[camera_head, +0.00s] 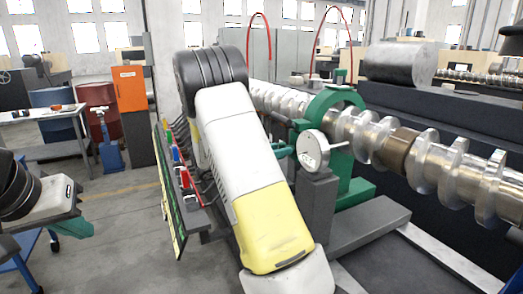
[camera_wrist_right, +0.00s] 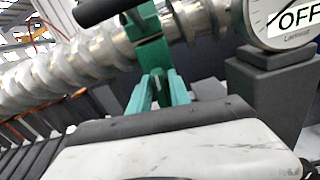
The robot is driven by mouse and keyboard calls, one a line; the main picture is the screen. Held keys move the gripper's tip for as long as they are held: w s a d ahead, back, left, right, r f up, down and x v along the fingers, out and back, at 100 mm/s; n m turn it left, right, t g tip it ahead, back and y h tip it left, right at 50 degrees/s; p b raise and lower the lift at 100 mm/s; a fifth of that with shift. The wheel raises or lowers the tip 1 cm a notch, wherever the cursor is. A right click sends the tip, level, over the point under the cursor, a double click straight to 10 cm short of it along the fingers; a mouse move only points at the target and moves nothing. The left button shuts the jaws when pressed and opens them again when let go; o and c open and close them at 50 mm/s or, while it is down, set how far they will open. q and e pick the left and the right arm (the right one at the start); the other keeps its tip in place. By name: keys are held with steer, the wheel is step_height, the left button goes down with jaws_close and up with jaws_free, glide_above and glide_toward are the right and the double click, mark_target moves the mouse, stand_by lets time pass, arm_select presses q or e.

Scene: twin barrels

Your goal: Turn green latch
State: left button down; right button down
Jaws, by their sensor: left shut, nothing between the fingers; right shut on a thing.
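A green ring-shaped clamp (camera_head: 330,104) stands around the shiny screw shaft, with a small green upright piece on top. In the right wrist view a green latch piece (camera_wrist_right: 152,50) sits in front of the shaft. My right gripper (camera_wrist_right: 158,82) has its teal fingers closed on this piece. In the head view my right gripper (camera_head: 284,150) shows only partly, beside the white round dial; my white and yellow arm hides much around it. My left gripper (camera_head: 76,228) is shut and empty at the lower left, far from the clamp.
The round dial (camera_head: 312,150) stands right of my right gripper on a dark post; it reads "OFF" in the right wrist view (camera_wrist_right: 290,18). A tool board (camera_head: 178,175) hangs left of my right arm. Open floor (camera_head: 120,225) lies between my arms.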

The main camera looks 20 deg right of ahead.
steer(key=m, duration=0.4)
steer(key=shift+s, duration=0.1)
steer(key=m, duration=0.4)
steer(key=shift+s+f+m, duration=0.1)
steer(key=shift+f+m, duration=0.05)
steer(key=shift+m, duration=0.25)
steer(key=m, duration=0.4)
steer(key=shift+f, duration=0.1)
steer(key=shift+f+m, duration=0.1)
steer(key=shift+m, duration=1.7)
steer(key=c, duration=1.4)
jaws_free()
